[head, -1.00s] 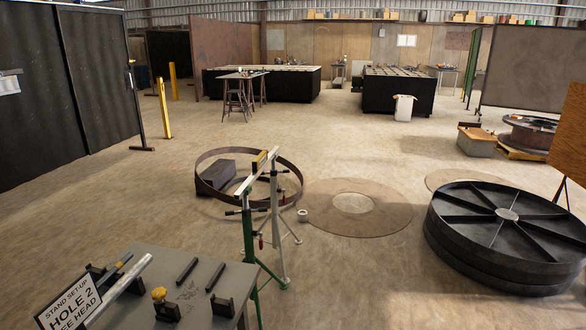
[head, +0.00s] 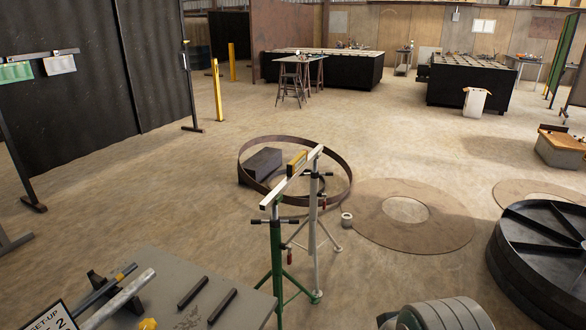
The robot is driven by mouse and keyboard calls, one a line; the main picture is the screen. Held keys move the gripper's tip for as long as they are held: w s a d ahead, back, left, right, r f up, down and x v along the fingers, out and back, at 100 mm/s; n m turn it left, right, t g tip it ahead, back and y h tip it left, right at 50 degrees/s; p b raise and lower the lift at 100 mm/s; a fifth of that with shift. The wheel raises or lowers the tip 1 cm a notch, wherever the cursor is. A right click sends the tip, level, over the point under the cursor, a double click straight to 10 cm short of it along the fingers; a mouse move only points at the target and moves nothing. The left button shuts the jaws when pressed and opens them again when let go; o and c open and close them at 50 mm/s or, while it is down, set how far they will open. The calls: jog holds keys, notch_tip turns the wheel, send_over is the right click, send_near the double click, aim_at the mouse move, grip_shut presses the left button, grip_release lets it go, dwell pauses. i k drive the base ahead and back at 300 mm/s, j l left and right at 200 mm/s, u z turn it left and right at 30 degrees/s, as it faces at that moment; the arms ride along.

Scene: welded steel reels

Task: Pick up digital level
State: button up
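A yellow bar-shaped item (head: 298,159), which looks like the digital level, sits on a pale straight bar (head: 283,187). The bar lies across two stands, a green one (head: 275,255) in front and a pale grey one (head: 313,220) behind. The level is near the bar's far half; its display cannot be made out. A grey ribbed rounded part, apparently my arm, shows at the bottom edge right of centre. No gripper fingers are visible, so my gripper is out of view and well apart from the level.
A steel ring (head: 340,165) lies behind the stands with a dark block (head: 264,163) inside it. A grey bench (head: 240,287) with bars and a sign is at front left. A flat disc (head: 440,225) lies on open floor.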

aim_at(292, 167)
jog(key=u, duration=1.8)
jog(key=z, duration=1.75)
jog(key=i+l+u, duration=0.15)
jog(key=u, duration=0.35)
jog(key=i+l+u, duration=0.2)
jog(key=u, duration=0.25)
jog(key=i+l+u, duration=0.1)
jog(key=l, duration=0.25)
jog(key=i+l+u, duration=0.15)
jog(key=l, duration=0.25)
jog(key=i+l+u, duration=0.1)
jog(key=l, duration=0.3)
jog(key=i+l+u, duration=0.1)
jog(key=l, duration=0.3)
jog(key=i+l+u, duration=0.15)
jog(key=l, duration=0.25)
jog(key=i+l, duration=0.1)
jog(key=l, duration=0.25)
jog(key=i+l, duration=0.1)
jog(key=l, duration=0.3)
jog(key=i+l, duration=0.1)
jog(key=l, duration=0.25)
jog(key=i+l, duration=0.1)
jog(key=l, duration=0.3)
jog(key=i+l, duration=0.1)
jog(key=l, duration=0.25)
